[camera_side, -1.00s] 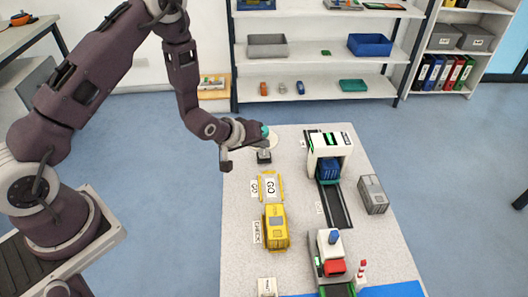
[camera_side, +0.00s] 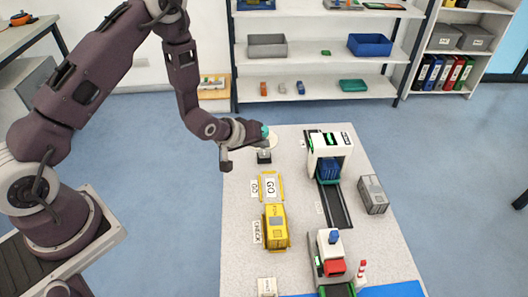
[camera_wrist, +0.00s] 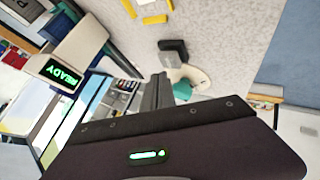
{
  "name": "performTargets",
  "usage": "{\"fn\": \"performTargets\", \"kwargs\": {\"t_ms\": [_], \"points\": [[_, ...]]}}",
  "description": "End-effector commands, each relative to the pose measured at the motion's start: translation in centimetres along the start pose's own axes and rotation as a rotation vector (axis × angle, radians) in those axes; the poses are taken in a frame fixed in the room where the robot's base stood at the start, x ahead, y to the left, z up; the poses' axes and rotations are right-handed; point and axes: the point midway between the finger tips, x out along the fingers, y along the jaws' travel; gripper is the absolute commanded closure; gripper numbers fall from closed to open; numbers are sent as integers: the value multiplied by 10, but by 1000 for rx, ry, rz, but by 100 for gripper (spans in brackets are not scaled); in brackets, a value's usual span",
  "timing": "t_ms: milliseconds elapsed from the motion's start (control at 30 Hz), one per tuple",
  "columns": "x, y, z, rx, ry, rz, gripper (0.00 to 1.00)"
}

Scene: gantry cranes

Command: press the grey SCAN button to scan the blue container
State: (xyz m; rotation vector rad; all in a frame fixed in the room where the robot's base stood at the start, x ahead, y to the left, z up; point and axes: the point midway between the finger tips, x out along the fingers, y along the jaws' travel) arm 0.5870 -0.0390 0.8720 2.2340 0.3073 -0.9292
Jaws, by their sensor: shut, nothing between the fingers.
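A small dark grey block (camera_side: 264,156) stands near the table's far left corner. It also shows in the wrist view (camera_wrist: 173,50), just beyond the fingers. It looks like the grey button, but I cannot read a SCAN label on it. The blue container (camera_side: 328,170) sits under the white scanner arch (camera_side: 330,144) on a dark track. The arch's green display reads READY in the wrist view (camera_wrist: 62,74). My gripper (camera_side: 226,168) is shut and empty, in the air left of the block and apart from it. Its fingers also show in the wrist view (camera_wrist: 160,78).
A cream disc (camera_wrist: 200,76) with a teal part lies beside the block. A grey container (camera_side: 372,195) stands right of the track. A red-and-white vehicle (camera_side: 331,250) is nearer.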

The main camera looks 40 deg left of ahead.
Motion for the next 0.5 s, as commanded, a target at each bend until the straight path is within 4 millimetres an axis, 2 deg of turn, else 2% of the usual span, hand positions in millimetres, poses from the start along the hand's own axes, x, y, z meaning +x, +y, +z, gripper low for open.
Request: {"fn": "performTargets", "kwargs": {"t_ms": [500], "points": [[6,-4,4,0,0,0,100]]}}
